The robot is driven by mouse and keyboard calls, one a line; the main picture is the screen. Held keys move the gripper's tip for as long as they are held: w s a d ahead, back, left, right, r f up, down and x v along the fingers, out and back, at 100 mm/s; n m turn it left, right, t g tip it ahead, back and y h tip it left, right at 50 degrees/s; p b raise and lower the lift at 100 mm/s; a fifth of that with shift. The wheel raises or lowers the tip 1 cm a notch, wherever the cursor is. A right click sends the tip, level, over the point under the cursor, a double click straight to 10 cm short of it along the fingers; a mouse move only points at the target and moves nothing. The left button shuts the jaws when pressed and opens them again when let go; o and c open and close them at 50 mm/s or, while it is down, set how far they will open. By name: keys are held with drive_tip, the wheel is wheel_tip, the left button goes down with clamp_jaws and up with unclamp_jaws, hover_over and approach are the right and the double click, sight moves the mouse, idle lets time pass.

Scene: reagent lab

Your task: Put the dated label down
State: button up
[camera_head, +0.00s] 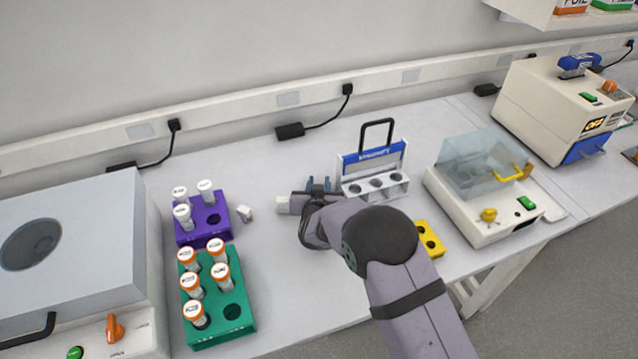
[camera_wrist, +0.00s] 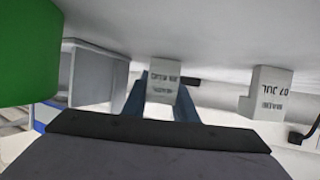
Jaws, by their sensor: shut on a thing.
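My gripper (camera_head: 318,184) points toward the wall over the bench. In the wrist view my gripper (camera_wrist: 162,95) has its blue fingers closed on a small white label block (camera_wrist: 164,80) with dark print too small to read surely. In the head view that block is mostly hidden. A second white label block (camera_wrist: 268,93), printed "07 JUL" and upside down in the wrist view, is beside my gripper, apart from the fingers. It also shows left of my gripper (camera_head: 283,205). I cannot tell whether the held block touches the bench.
A third small white block (camera_head: 245,214) is by the purple rack (camera_head: 185,238). A green rack (camera_head: 240,325) holds several orange-capped tubes. A white-and-blue holder (camera_head: 392,160) is close to the right of my gripper. Bare bench lies behind it.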

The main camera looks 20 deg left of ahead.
drive_tip(key=o, duration=0.7)
drive_tip(key=shift+f, duration=0.2)
drive_tip(key=shift+c, duration=0.2)
drive_tip(key=shift+o, duration=0.6)
drive_tip(key=shift+r, duration=0.3)
drive_tip(key=b+v, duration=0.2)
drive_tip(key=v, duration=1)
